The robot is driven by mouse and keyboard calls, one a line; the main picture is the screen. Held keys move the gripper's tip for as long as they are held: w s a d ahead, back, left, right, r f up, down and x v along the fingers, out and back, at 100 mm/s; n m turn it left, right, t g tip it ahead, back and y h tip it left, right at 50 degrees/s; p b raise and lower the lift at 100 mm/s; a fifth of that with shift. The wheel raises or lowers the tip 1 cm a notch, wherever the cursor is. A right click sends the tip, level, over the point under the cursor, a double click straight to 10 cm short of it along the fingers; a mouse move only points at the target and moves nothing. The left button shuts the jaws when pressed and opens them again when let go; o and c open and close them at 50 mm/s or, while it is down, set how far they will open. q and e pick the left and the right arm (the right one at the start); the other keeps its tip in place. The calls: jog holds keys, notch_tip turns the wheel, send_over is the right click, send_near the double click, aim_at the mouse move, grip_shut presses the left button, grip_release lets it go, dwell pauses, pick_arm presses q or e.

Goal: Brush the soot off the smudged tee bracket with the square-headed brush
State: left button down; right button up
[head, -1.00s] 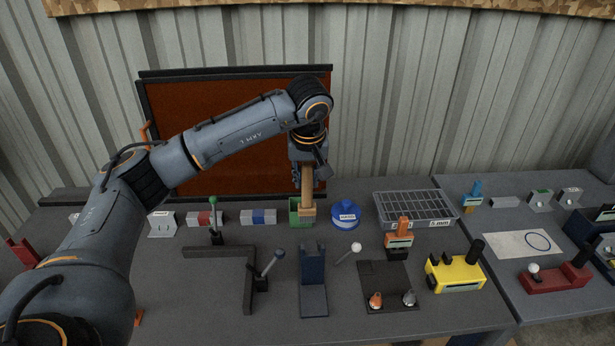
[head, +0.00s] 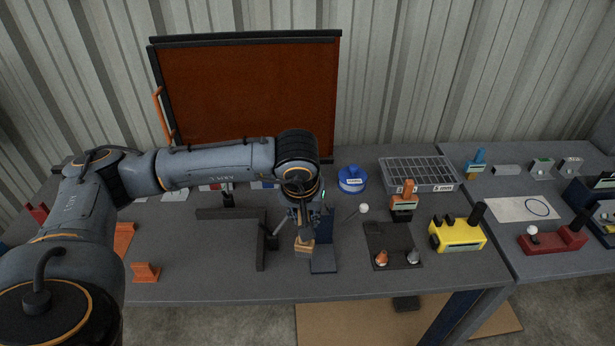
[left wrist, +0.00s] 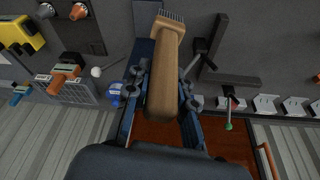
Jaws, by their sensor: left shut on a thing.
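My left gripper (head: 302,222) is shut on the wooden handle of the square-headed brush (head: 304,249). In the left wrist view the brush (left wrist: 165,65) lies between the fingers, its bristles pointing away from the gripper. The brush head hangs at the left side of a dark blue bracket (head: 325,262) with a flat base. I cannot tell whether they touch. My arm hides part of this bracket. Orange tee-shaped brackets (head: 146,273) stand at the left front of the table. I see no clear soot, so I cannot tell which piece is smudged. My right gripper is not in view.
A dark L-shaped rail (head: 261,240) and a dark lever (head: 273,237) stand left of the brush. To the right are a white-knobbed lever (head: 363,208), a dark mat (head: 380,240) with two small parts, and a yellow block (head: 457,236). The table front edge is close.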

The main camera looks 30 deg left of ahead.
pick_arm(q)
jog(key=s+d+f+m, duration=0.2)
jog(key=s+d+f, duration=0.2)
jog(key=s+f, duration=0.2)
jog(key=s+d+f+m+h, duration=0.1)
jog(key=s+d+f+m, duration=0.1)
jog(key=s+d+f, duration=0.2)
jog(key=s+f, duration=0.2)
jog(key=s, duration=0.2)
jog(key=shift+d+f, duration=0.25)
jog(key=shift+f, duration=0.1)
jog(key=shift+s+a, duration=0.1)
